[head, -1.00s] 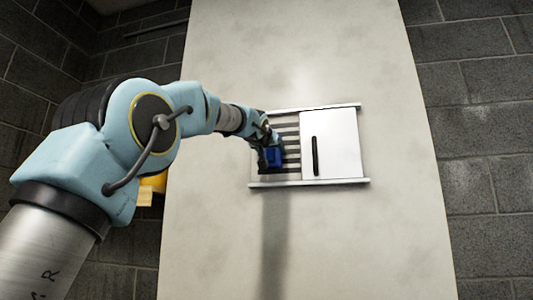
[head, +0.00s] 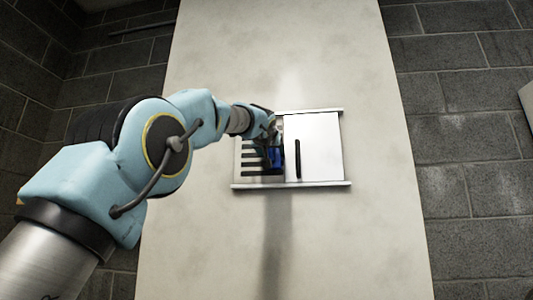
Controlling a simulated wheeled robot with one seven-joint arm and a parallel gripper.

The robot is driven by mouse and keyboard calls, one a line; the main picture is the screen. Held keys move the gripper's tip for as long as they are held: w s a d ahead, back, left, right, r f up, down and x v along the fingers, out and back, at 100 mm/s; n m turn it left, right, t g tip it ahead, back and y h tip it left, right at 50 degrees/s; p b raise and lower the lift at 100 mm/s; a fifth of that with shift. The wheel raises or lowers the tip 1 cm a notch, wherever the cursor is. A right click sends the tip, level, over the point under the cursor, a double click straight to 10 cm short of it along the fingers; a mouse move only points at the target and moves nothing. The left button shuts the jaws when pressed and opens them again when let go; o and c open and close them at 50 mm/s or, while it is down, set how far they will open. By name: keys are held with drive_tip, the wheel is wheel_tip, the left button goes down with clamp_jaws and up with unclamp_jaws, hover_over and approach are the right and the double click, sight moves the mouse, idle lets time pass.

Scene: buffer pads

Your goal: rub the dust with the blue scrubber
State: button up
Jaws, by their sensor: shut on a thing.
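The blue scrubber (head: 277,158) is in my gripper (head: 272,142), which is shut on it. In the head view they are in front of the wall panel's slatted vent (head: 252,158), near the left edge of the white sliding door (head: 320,148). The scrubber covers the right part of the slats. I cannot tell whether it touches them. I cannot make out the dust at this size.
The door has a dark vertical handle (head: 298,160) just right of the scrubber. Pale rails run above and below (head: 292,184) the vent and door. The pale wall (head: 350,240) around is clear. Grey block walls (head: 465,170) stand at both sides.

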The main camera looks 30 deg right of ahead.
drive_tip(key=shift+s+d+h, duration=0.3)
drive_tip(key=shift+s+d, duration=0.45)
drive_tip(key=shift+s, duration=0.05)
drive_tip(key=shift+w+a, duration=0.65)
drive_tip(key=shift+w, duration=0.05)
drive_tip(key=shift+w+a+p, duration=0.5)
drive_tip(key=shift+w+a, duration=1.1)
drive_tip(key=shift+a, duration=0.15)
drive_tip(key=shift+w+a+p, duration=0.5)
drive_tip(key=shift+w+a, duration=1.1)
drive_tip(key=shift+a, duration=0.15)
drive_tip(key=b, duration=0.4)
approach(246, 156)
drive_tip(key=shift+d+r, duration=0.1)
drive_tip(key=shift+r, duration=0.1)
drive_tip(key=shift+b+v, duration=0.8)
drive_tip(key=shift+v, duration=0.7)
